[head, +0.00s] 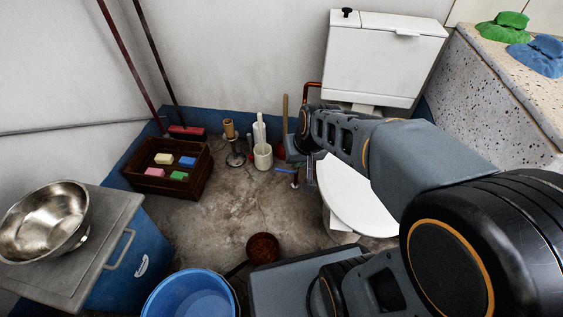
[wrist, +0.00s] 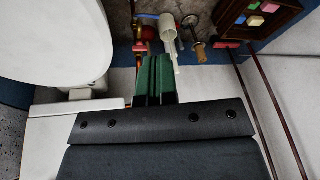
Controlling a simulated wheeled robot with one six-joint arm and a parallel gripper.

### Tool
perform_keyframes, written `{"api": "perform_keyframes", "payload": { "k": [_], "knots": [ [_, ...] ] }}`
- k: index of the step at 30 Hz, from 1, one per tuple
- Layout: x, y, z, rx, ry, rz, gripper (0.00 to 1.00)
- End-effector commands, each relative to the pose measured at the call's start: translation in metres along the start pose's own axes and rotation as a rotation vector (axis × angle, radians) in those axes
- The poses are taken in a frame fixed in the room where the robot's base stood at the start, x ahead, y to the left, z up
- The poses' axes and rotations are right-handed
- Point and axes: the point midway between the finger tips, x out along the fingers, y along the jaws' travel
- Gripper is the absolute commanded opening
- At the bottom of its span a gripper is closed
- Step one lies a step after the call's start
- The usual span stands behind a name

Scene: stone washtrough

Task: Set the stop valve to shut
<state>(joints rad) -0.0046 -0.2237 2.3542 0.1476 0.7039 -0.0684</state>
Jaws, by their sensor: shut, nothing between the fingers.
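The stop valve's blue lever (head: 284,170) shows low by the floor in the head view, left of the toilet and just beyond my arm. In the wrist view the blue lever (wrist: 148,16) lies roughly sideways at the top, by reddish-copper pipework (wrist: 139,46). My gripper (wrist: 155,57) shows its two green fingers close together and empty, pointing toward the pipework. The lever appears apart from the fingertips. In the head view my arm hides most of the gripper and part of the pipework.
The toilet lid (head: 355,195) and cistern (head: 383,60) crowd the right. A white brush holder (head: 263,157) and a stand with a tan roll (head: 230,130) are left of the valve. A wooden crate (head: 150,184) holds soaps.

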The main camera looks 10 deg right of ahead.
Motion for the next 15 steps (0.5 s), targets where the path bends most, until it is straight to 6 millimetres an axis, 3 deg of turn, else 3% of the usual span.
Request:
{"api": "perform_keyframes", "payload": {
  "k": [3, 9, 15],
  "knots": [
    [0.037, -0.012, -0.053, 0.039, 0.048, -0.049, 0.0],
    [0.121, -0.015, -0.123, 0.139, 0.153, -0.064, 0.0],
    [0.211, 0.0, -0.153, 0.241, 0.237, -0.003, 0.0]
  ]
}}
